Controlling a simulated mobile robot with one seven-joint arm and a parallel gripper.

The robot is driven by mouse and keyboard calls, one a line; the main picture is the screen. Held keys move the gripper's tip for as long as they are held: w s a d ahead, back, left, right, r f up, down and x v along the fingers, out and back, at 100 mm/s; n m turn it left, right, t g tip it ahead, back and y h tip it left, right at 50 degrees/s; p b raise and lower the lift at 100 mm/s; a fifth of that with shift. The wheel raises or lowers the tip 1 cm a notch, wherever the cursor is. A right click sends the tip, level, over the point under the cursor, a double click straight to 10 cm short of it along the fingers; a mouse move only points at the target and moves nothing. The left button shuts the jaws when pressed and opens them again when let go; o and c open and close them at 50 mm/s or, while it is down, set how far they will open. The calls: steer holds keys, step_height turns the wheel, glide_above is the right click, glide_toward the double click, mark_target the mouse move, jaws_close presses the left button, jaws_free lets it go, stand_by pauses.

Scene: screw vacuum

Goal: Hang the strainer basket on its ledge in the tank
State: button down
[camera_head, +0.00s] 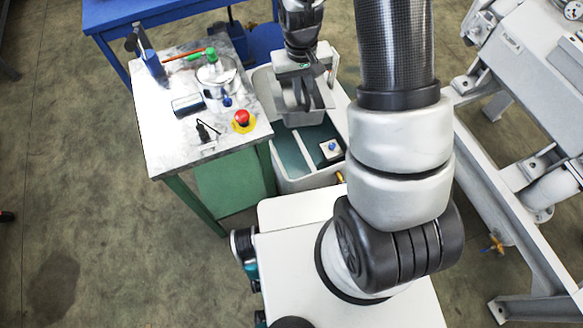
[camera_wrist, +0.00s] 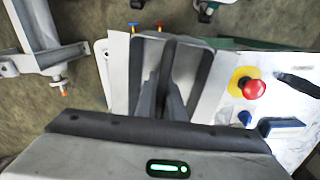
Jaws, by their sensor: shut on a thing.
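The grey strainer basket (camera_head: 318,101) hangs from my gripper (camera_head: 298,92) in the head view, over the far part of the tank (camera_head: 303,183). My gripper is shut on the basket, and its fingers (camera_wrist: 166,100) reach down in the middle of the wrist view. The tank is an open, light grey box with a dark teal inside and a pale crossbar. I cannot tell whether the basket touches the tank rim. The ledge is hidden or too small to make out.
A workbench (camera_head: 165,130) stands left of the tank, with a red emergency button (camera_head: 241,117), a metal pot (camera_head: 216,72) and small tools. A white box with a blue knob (camera_head: 331,149) sits at the tank. A grey machine frame (camera_head: 497,215) stands at right.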

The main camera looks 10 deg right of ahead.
steer(key=w+f+b, duration=0.1)
steer(key=w+b, duration=0.1)
steer(key=b, duration=0.2)
steer(key=shift+f+b, duration=0.35)
steer(key=shift+b, duration=0.05)
steer(key=w+b, duration=0.1)
steer(key=b, duration=0.3)
steer(key=shift+f, duration=0.3)
steer(key=w+f+n+b, duration=0.1)
steer(key=w+f+b, duration=0.1)
steer(key=f, duration=1.9)
steer(key=w+f+n+t+h+b, duration=0.1)
steer(key=w+f+b, duration=0.2)
steer(key=f, duration=1.9)
steer(key=shift+d+b, duration=0.35)
steer(key=shift+b, duration=0.95)
steer(key=shift+f, duration=0.15)
steer(key=shift+f, duration=0.5)
